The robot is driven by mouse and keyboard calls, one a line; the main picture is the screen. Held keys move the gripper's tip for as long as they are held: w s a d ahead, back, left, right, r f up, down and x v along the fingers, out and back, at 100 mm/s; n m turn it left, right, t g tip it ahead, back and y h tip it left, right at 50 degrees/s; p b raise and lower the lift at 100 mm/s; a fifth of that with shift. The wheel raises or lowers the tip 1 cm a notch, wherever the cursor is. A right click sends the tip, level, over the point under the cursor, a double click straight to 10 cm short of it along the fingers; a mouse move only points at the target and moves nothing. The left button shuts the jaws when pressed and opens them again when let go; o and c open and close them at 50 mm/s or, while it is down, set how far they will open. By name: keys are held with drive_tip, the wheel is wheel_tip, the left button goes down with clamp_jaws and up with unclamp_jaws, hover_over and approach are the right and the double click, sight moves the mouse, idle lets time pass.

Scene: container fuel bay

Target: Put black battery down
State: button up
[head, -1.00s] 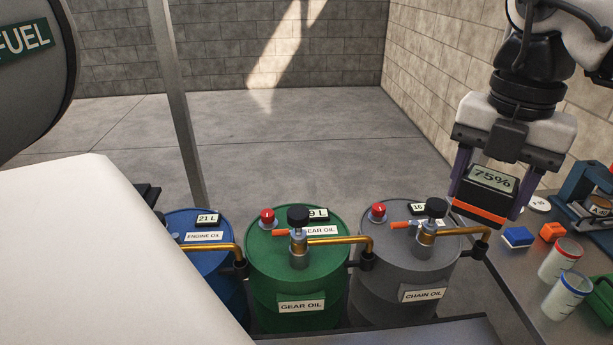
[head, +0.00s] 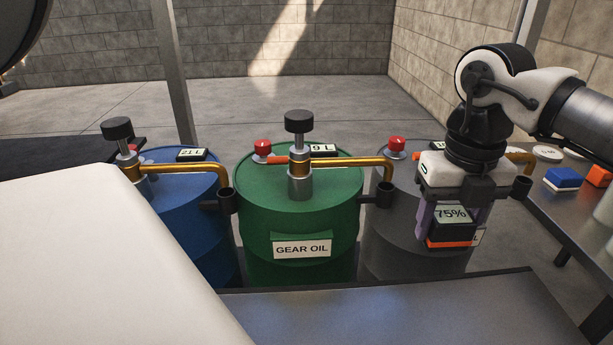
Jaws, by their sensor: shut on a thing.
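The black battery (head: 451,229) has a display reading 75% and an orange band along its bottom. My gripper (head: 453,225) is shut on it, with purple fingers at its sides. The gripper points down and holds the battery in front of the grey drum (head: 388,238) at the right, hiding part of that drum and its label. The battery appears to be in the air, above the far edge of the metal surface (head: 400,315) in the foreground.
A green gear oil drum (head: 262,215) and a blue drum (head: 190,235) stand left of the grey one, with brass pipes and pump knobs on top. A side bench (head: 565,215) at the right holds a blue block (head: 562,179) and an orange block (head: 598,176). The foreground metal surface looks bare.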

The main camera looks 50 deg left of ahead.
sight(410, 322)
drive_tip(key=shift+a+f+n+b, duration=0.15)
drive_tip(key=shift+f+n+b, duration=0.2)
drive_tip(key=shift+f, duration=0.75)
wheel_tip(410, 322, down, 20)
drive_tip(key=b, duration=0.6)
drive_tip(key=shift+b, duration=0.4)
drive_tip(key=shift+f, duration=0.2)
drive_tip(key=o, duration=1.3)
drive_tip(key=shift+r, duration=0.1)
drive_tip(key=shift+c, duration=0.2)
drive_tip(key=shift+r, duration=0.1)
wheel_tip(410, 322, up, 12)
drive_tip(key=p, duration=0.4)
